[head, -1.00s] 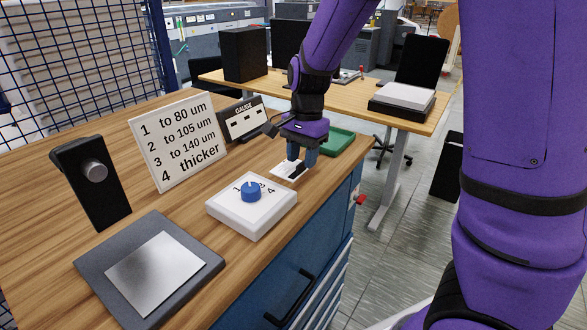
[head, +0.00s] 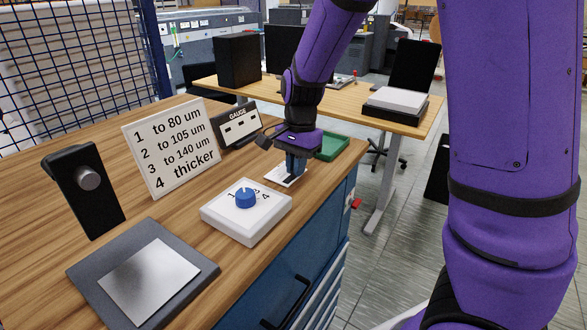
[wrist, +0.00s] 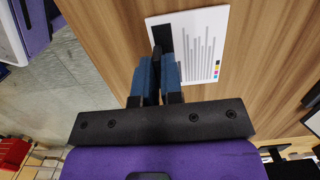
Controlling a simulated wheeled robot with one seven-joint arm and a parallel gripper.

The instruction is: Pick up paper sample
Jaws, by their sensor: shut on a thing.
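The paper sample (wrist: 200,45) is a white sheet with grey bars, small colour patches and a black strip along one edge. It lies on the wooden bench top. In the head view the sample (head: 283,177) is partly hidden by my gripper. My gripper (head: 294,170) points down at it, behind the white dial box. In the wrist view my gripper (wrist: 159,60) has its blue fingers close together at the black strip. The fingers are shut on the sample's black-strip edge.
A white box with a blue dial (head: 245,198) stands in front of the sample. A gauge (head: 239,126), a thickness sign (head: 172,146) and a green tray (head: 331,146) stand nearby. A grey plate (head: 143,270) lies at front left. The bench edge is close on the right.

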